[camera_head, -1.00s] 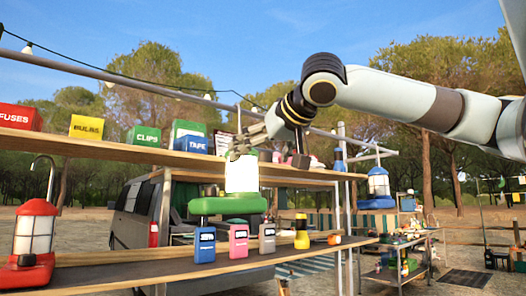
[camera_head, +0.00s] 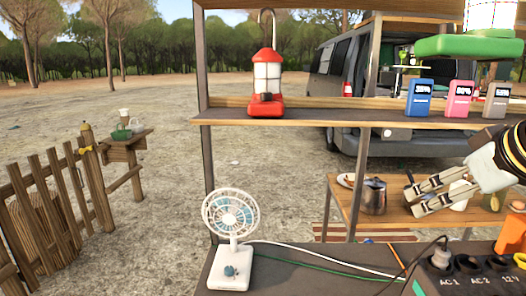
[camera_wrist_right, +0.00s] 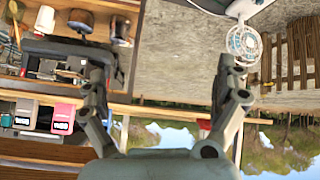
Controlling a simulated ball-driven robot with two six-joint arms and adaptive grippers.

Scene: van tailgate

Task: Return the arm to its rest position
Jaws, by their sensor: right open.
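My right gripper (camera_head: 418,192) comes in from the right edge of the head view, on its white and black wrist. Its grey fingers point left, in front of the lower shelf, and are spread apart with nothing between them. In the right wrist view the open fingers (camera_wrist_right: 162,80) stand wide apart, with bare ground behind the gap. My left gripper is in neither view. A green lantern (camera_head: 468,47) with a white globe shows at the top right, cut off by the frame, apart from the gripper.
A red lantern (camera_head: 267,85) and several small meters stand on the middle shelf (camera_head: 300,114). A metal mug (camera_head: 374,197) stands near the fingers. Below are a white fan (camera_head: 231,226), cables and a power box (camera_head: 470,275). A wooden fence (camera_head: 50,205) stands left. Open ground lies between.

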